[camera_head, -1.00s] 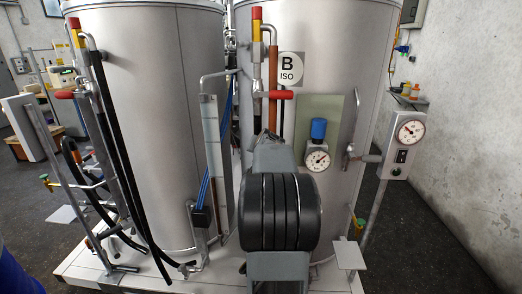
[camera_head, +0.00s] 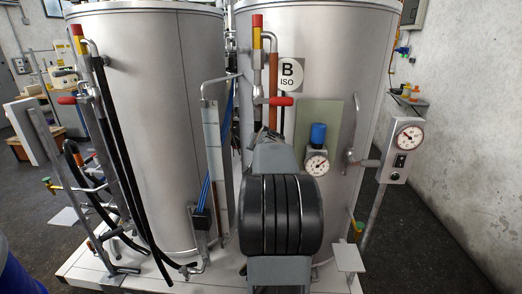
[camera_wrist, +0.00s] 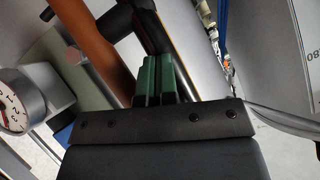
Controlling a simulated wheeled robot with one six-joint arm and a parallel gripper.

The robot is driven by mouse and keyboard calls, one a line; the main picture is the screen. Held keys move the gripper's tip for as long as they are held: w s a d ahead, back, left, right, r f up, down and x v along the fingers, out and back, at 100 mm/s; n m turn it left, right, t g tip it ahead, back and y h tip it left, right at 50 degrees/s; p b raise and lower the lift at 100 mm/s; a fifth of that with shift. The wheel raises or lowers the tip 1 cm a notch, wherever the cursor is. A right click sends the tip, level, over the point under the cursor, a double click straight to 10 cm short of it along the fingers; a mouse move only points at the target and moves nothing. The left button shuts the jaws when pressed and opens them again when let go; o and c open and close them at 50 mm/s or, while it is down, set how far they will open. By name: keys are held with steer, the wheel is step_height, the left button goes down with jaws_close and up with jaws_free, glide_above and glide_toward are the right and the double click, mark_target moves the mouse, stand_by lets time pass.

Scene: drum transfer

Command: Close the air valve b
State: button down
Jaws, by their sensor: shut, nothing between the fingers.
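The drum marked B (camera_head: 335,60) stands at the right in the head view. On its front is a fitting with a red lever handle (camera_head: 281,101), lying sideways to the right, below a red-and-yellow top piece (camera_head: 257,32). No label on the fitting itself reads as air valve b. My arm hides the area just below the lever, and my gripper is hidden behind it in the head view. In the wrist view my gripper's green fingers (camera_wrist: 153,80) are together and empty, close to a dark pipe (camera_wrist: 150,30) and an orange-brown pipe (camera_wrist: 97,35). Contact cannot be told.
A regulator with a blue knob (camera_head: 318,134) and a gauge (camera_head: 316,163) sits right of my arm. A gauge box (camera_head: 402,150) stands farther right. A second drum (camera_head: 150,120) with its own red lever (camera_head: 67,100) is left. Blue hoses (camera_head: 214,165) run between the drums.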

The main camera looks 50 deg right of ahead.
steer(key=w+a+r+b+v, duration=0.1)
steer(key=v, duration=0.9)
steer(key=shift+w+a, duration=0.15)
steer(key=shift+w, duration=0.1)
steer(key=s+a+f+n+g+y, duration=0.2)
steer(key=a+f, duration=0.2)
steer(key=f, duration=0.3)
steer(key=s+a+f+n+g+y, duration=0.1)
steer(key=s+a+f+n, duration=0.1)
steer(key=a, duration=0.8)
steer(key=s+a+f+n+g+y+p, duration=0.1)
steer(key=s+a+f+n+y, duration=0.1)
steer(key=a, duration=0.8)
steer(key=s+a+f+n+g+y, duration=0.1)
steer(key=s+a+f+n+y, duration=0.1)
steer(key=s+a+f+n, duration=0.2)
steer(key=a+f+n, duration=0.1)
steer(key=a+n, duration=0.2)
steer(key=a, duration=0.3)
steer(key=shift+s+a+f+g+p, duration=0.2)
steer(key=shift+s+a+g+p, duration=0.05)
steer(key=shift+g+p, duration=0.1)
steer(key=shift+d, duration=0.1)
